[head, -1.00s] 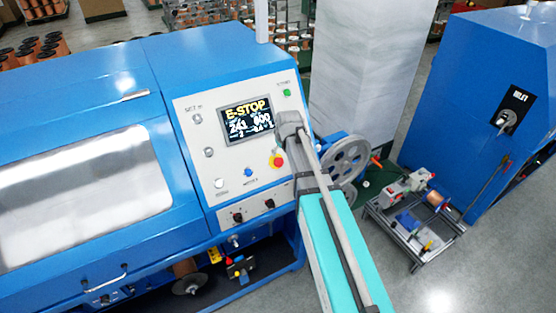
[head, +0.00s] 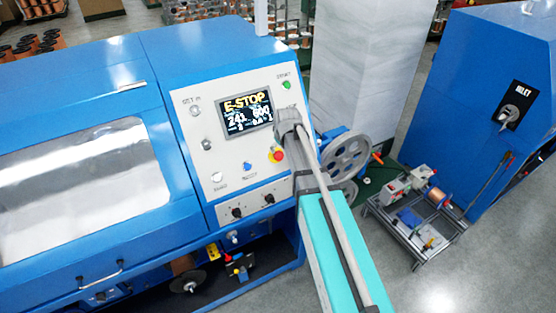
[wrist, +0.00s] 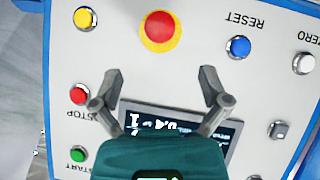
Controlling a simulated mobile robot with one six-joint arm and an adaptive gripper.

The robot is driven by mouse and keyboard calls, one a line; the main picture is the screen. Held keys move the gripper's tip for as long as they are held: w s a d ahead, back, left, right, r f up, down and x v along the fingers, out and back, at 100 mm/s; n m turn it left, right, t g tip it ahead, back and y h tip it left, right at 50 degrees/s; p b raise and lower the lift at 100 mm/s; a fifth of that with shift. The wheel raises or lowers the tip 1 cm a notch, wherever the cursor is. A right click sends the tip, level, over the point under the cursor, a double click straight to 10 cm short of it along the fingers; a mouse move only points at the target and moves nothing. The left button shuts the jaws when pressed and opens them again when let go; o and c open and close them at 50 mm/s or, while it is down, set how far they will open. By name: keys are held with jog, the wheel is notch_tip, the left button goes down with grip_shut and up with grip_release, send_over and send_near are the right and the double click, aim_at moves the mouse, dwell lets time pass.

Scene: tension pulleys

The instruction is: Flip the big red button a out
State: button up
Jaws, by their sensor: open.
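In the wrist view the button (wrist: 160,27) is at the top centre, beyond my fingertips. My gripper (wrist: 160,75) is open and empty, with its two fingers apart over the panel and the button ahead of the gap, not between them. In the head view my arm and wrist cover the panel's right side, so the fingers cannot be made out.
The screen (head: 246,113) reads E-STOP. In the wrist view, a blue reset button (wrist: 239,46), a white zero button (wrist: 303,63), a yellow button (wrist: 84,18), a smaller red stop button (wrist: 79,94) and a green start button (wrist: 78,154) surround the gripper. Grey pulleys (head: 347,160) stand beside the machine.

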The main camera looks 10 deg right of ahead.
aim_at(279, 155)
jog(key=shift+b+x, duration=4.25)
jog(key=shift+x, duration=0.75)
grip_shut()
jog(key=shift+s+d+r+p, duration=0.1)
jog(key=shift+s+r+p, duration=0.25)
jog(key=shift+s, duration=0.15)
jog(key=shift+f, duration=0.1)
jog(key=shift+c, duration=1.8)
grip_release()
jog(key=o, duration=0.4)
jog(key=shift+c, duration=0.2)
